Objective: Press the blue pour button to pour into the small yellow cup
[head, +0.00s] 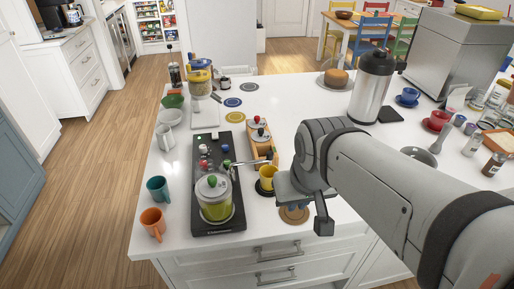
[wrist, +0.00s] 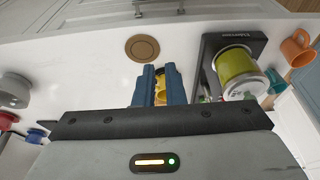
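The black dispenser base (head: 211,228) carries a yellow-green pot (head: 216,208) with a green knob. The blue button (head: 226,163) is small, among other coloured buttons on the base behind the pot. The small yellow cup (head: 267,174) stands upright to the right of the base, close to the end of a thin spout. My gripper (head: 279,183) is low over the counter at the cup's right. In the wrist view my two blue fingers (wrist: 160,88) are apart, with the yellow cup (wrist: 160,76) showing between them. Contact with the cup cannot be told.
A teal mug (head: 157,189) and an orange mug (head: 152,222) stand left of the base. A wooden tray (head: 262,148) with knobs lies behind the cup. A brown coaster (head: 294,214) lies in front of my gripper. A large steel flask (head: 371,86) stands farther back.

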